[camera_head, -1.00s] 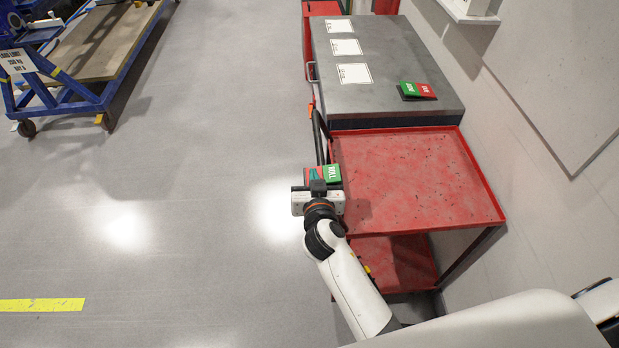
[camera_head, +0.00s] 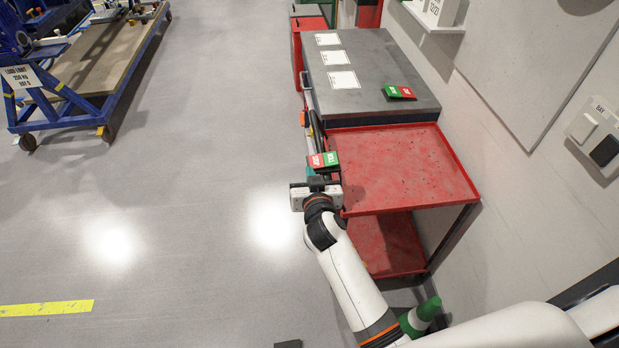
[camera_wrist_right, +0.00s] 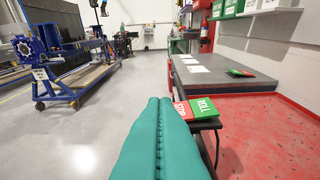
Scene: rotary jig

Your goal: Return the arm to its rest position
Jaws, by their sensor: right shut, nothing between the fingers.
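My right arm (camera_head: 352,283) reaches in from the bottom right, bent, with its forearm pointing away from me. My right gripper (camera_head: 312,172) is at the left edge of the red cart (camera_head: 410,170), close to a red and green sign (camera_head: 330,159) at the cart's corner. In the right wrist view the teal fingers (camera_wrist_right: 159,105) lie together along their length with nothing between them. That sign (camera_wrist_right: 203,108) is just right of the fingertips there; contact cannot be told. My left gripper is not in view.
A grey worktop (camera_head: 370,75) with white sheets and another red and green sign (camera_head: 399,92) stands beyond the cart. A wall with a shelf runs along the right. A blue wheeled trolley (camera_head: 75,110) stands at the far left. The floor between is clear.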

